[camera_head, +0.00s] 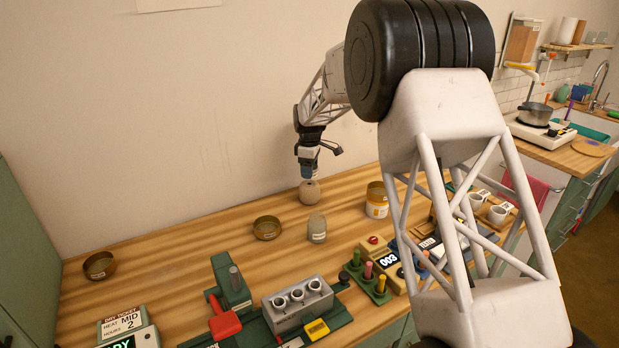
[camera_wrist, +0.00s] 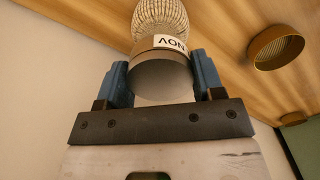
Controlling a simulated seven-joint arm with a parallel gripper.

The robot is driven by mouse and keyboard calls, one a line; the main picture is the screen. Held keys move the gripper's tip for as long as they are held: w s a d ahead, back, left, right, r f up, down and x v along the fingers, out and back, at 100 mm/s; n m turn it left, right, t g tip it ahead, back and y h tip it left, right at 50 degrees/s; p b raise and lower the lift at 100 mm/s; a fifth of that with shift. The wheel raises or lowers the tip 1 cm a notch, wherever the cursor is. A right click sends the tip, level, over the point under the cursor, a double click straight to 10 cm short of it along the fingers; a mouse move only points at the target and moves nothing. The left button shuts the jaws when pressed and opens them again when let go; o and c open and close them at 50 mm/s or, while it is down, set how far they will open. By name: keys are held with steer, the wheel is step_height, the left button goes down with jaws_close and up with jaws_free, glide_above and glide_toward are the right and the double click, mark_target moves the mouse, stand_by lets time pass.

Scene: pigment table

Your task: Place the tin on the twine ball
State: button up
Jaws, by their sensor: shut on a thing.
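The twine ball (camera_head: 309,192) sits on the wooden table near the back wall, under my gripper. In the wrist view the pale, ribbed twine ball (camera_wrist: 162,17) lies just beyond the tin. The tin (camera_wrist: 160,75) is a grey-brown cylinder with a white label with dark letters on its side. My gripper (camera_wrist: 162,82) has its blue fingers shut on opposite sides of the tin. In the head view my gripper (camera_head: 308,172) points down right above the ball, and the tin is mostly hidden. I cannot tell whether tin and ball touch.
A round brass dish (camera_head: 267,228) and a grey labelled jar (camera_head: 317,229) stand in front of the ball. A yellow-and-white jar (camera_head: 377,208) is to the right, another brass dish (camera_head: 99,266) far left. A grey block with holes (camera_head: 297,303) is at the front. The back left table is clear.

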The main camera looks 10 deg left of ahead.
steer(key=shift+f, duration=0.1)
steer(key=shift+f, duration=1.65)
steer(key=shift+f, duration=0.1)
steer(key=o, duration=0.9)
steer(key=shift+o, duration=0.2)
steer(key=shift+r, duration=6.1)
